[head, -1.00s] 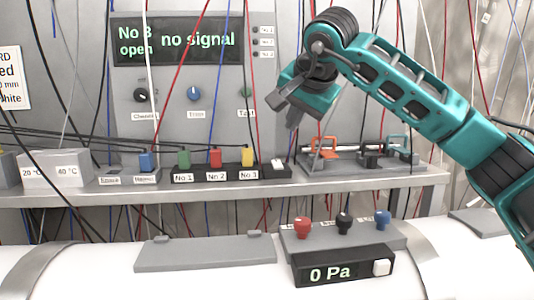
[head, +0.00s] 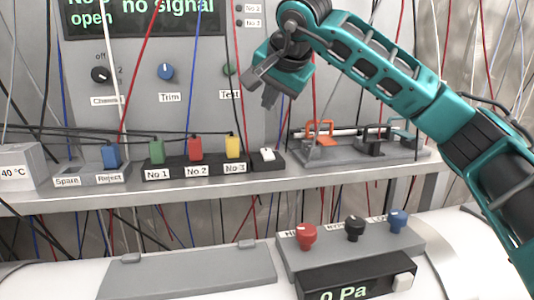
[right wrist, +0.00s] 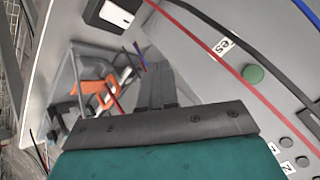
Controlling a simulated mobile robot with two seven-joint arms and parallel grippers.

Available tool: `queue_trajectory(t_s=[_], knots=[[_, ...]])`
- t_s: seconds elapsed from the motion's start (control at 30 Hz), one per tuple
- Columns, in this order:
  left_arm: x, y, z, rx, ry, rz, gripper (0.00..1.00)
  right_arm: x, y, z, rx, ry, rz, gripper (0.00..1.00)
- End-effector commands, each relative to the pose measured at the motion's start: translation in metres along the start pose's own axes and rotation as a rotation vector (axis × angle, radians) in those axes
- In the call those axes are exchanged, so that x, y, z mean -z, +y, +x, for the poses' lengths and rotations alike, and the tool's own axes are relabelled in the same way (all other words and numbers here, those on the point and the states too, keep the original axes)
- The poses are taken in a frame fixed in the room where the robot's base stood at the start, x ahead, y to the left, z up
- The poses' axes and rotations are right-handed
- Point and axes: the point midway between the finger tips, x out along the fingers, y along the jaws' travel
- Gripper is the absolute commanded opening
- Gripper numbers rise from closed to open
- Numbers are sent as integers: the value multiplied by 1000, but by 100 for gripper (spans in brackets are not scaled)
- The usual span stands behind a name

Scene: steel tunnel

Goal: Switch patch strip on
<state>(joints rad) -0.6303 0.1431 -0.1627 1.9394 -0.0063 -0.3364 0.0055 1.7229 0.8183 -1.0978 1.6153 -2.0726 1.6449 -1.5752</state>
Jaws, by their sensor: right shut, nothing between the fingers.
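The patch strip (head: 214,172) is a black bar on the shelf, with green, red and yellow plugs labelled No 1, No 2 and No 3. A white rocker switch (head: 267,154) sits at its right end, and it also shows at the top of the right wrist view (right wrist: 115,14). I cannot tell which way the rocker is tipped. My right gripper (head: 264,90) is shut and empty, above the switch and apart from it. Its fingers (right wrist: 156,90) also show in the right wrist view. My left gripper is not in view.
Right of the strip stands a rack with an orange clamp (head: 320,130). Behind is a panel with a "no signal" display (head: 150,14) and a blue Trim knob (head: 166,71). Loose cables hang across the scene. Below are red, black and blue knobs and a pressure readout (head: 355,280).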

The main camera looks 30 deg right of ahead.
Motion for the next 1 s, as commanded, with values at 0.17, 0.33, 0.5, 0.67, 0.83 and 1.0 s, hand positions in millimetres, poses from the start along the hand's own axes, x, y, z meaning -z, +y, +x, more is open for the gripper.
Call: queue_trajectory(t_s=[0.17, 0.33, 0.5, 0.67, 0.83, 1.0], knots=[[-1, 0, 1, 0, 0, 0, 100, -12, 12, 20, -3, -3, -2, 0], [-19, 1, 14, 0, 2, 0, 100, -24, 24, 42, -1, -1, -1, 0], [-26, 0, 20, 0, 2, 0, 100, -31, 31, 56, -1, -1, -1, 0], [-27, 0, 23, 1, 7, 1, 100, -34, 33, 62, 0, -1, -1, 0], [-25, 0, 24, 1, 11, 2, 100, -34, 34, 63, 0, -1, 0, 0], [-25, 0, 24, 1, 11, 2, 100, -34, 34, 63, 0, -1, 0, 0]])
